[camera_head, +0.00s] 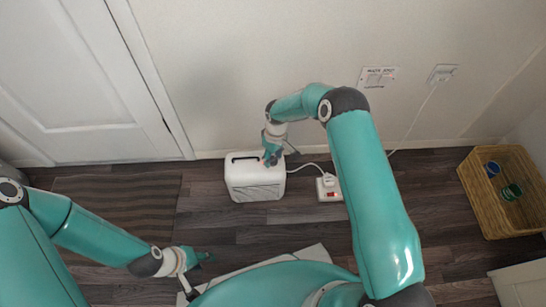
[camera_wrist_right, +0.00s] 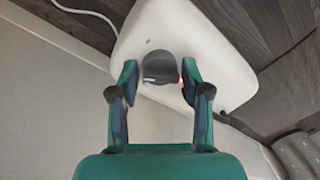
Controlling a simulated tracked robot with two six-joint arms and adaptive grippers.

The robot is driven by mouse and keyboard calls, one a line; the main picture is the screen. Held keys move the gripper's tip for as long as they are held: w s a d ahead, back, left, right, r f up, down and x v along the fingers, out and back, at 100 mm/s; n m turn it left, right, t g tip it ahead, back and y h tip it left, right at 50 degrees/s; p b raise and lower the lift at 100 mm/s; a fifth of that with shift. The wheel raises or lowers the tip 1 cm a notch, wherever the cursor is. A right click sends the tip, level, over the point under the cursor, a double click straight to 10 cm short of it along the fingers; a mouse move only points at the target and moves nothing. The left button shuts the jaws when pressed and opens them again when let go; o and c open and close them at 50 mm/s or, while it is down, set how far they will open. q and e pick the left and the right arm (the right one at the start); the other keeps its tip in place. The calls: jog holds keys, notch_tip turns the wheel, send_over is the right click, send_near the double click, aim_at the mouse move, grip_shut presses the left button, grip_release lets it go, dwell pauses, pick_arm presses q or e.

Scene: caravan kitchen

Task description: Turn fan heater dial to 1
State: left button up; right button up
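The white fan heater (camera_head: 254,184) stands on the floor near the wall in the head view. Its white top (camera_wrist_right: 205,45) fills much of the right wrist view, with a dark round dial (camera_wrist_right: 160,66) on it. My right gripper (camera_head: 271,156) is over the right part of the heater's top. In the wrist view the right gripper (camera_wrist_right: 160,78) is open, with one fingertip on each side of the dial. I cannot tell whether either fingertip touches it. The dial's markings are not readable. My left gripper (camera_head: 196,260) is low at the front left, away from the heater; its opening is unclear.
A white power strip (camera_head: 328,188) with a plug and cable lies right of the heater. A wicker basket (camera_head: 478,190) with cans stands at far right. A striped mat (camera_head: 115,204) lies before the door (camera_head: 75,75). The wall is close behind the heater.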

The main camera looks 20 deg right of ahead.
jog(key=shift+o, duration=0.6)
jog(key=shift+r, duration=0.1)
notch_tip(320, 180, up, 12)
jog(key=d, duration=0.1)
jog(key=shift+w+f, duration=0.2)
jog(key=shift+w, duration=0.05)
